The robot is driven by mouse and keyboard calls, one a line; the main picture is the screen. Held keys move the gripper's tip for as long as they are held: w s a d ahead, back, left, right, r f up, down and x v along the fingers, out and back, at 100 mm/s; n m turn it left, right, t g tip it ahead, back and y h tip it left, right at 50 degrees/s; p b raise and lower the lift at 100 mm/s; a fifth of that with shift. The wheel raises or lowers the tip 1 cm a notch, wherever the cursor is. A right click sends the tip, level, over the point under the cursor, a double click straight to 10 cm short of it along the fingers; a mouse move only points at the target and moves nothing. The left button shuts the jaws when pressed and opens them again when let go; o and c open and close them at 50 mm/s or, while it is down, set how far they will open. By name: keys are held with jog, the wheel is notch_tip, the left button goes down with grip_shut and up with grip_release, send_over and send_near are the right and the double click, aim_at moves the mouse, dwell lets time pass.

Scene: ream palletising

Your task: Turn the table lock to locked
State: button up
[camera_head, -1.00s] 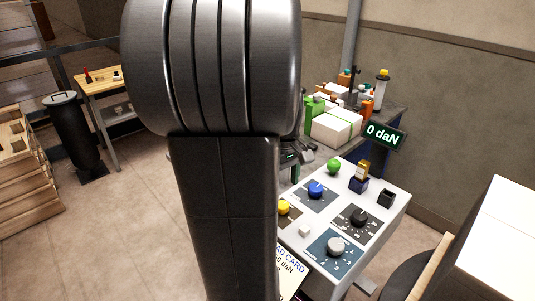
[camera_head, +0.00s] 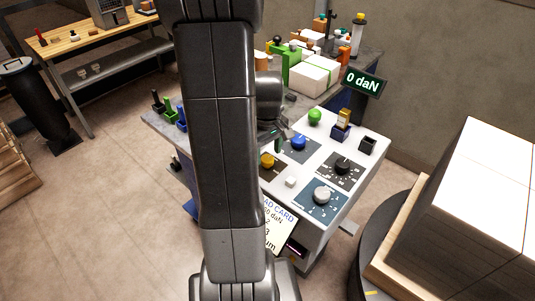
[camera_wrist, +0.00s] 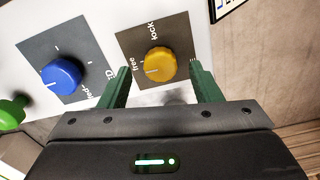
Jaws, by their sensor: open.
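The table lock is a yellow knob (camera_wrist: 158,62) on a dark plate marked "free" and "lock" in the wrist view. Its white pointer line lies on the side of the "free" mark. In the head view the yellow knob (camera_head: 267,160) is at the left of the white console (camera_head: 318,142), partly behind my arm. My gripper (camera_wrist: 160,80) is open, its green fingers to the left and right of the knob's lower part in the picture. I see no finger touching it. In the head view my gripper is mostly hidden behind my arm.
A blue knob (camera_wrist: 61,75) and a green button (camera_wrist: 12,112) are close by on the left in the wrist view. A wrapped pallet stack (camera_head: 465,200) stands at right.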

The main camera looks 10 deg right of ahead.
jog(key=shift+f, duration=0.9)
jog(key=c, duration=1)
